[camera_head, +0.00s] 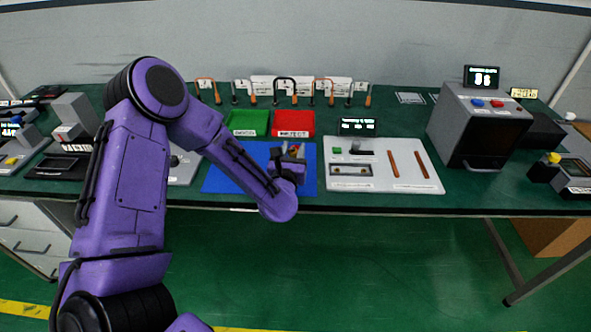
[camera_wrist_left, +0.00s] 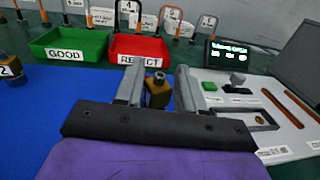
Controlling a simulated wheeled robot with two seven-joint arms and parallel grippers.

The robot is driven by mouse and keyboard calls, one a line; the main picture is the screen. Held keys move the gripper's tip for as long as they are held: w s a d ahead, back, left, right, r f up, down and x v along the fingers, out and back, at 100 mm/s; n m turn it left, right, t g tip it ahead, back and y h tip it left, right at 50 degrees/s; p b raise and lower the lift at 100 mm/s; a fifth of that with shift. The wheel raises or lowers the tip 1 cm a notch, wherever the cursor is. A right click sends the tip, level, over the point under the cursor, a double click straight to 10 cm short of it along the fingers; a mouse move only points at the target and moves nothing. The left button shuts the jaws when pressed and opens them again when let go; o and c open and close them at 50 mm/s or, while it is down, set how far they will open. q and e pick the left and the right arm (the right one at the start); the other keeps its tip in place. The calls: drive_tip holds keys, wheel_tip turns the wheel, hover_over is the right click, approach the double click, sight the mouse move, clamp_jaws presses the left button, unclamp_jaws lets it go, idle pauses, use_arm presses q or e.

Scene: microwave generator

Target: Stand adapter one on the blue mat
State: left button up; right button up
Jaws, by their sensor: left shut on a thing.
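My left gripper (camera_head: 292,153) is over the right part of the blue mat (camera_head: 222,182). In the left wrist view the gripper (camera_wrist_left: 158,88) is shut on a brass-coloured block with a dark round top, an adapter (camera_wrist_left: 157,92). The adapter looks upright between the fingers. Its number is not visible, and its lower part is hidden by the gripper, so I cannot tell whether it touches the mat. Another brass adapter marked 2 (camera_wrist_left: 10,66) stands on the blue mat (camera_wrist_left: 75,95) at the left edge of the wrist view. My right gripper is not in view.
Behind the mat are a green GOOD tray (camera_head: 248,122) and a red REJECT tray (camera_head: 293,123). A white fixture panel (camera_head: 375,180) lies right of the mat. A grey machine (camera_head: 480,125) stands farther right. The mat's left part looks clear.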

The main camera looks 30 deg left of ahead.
use_arm(q)
drive_tip(key=shift+w+d+f+b, duration=0.1)
drive_tip(key=shift+w+f+b, duration=0.1)
drive_tip(key=shift+f+b, duration=0.2)
wheel_tip(320, 180, down, 3)
drive_tip(key=shift+b, duration=0.95)
drive_tip(key=shift+w, duration=0.2)
drive_tip(key=shift+s+f, duration=0.15)
drive_tip(key=shift+f, duration=0.05)
drive_tip(key=o, duration=1.1)
drive_tip(key=shift+o, duration=0.2)
drive_tip(key=shift+r, duration=0.1)
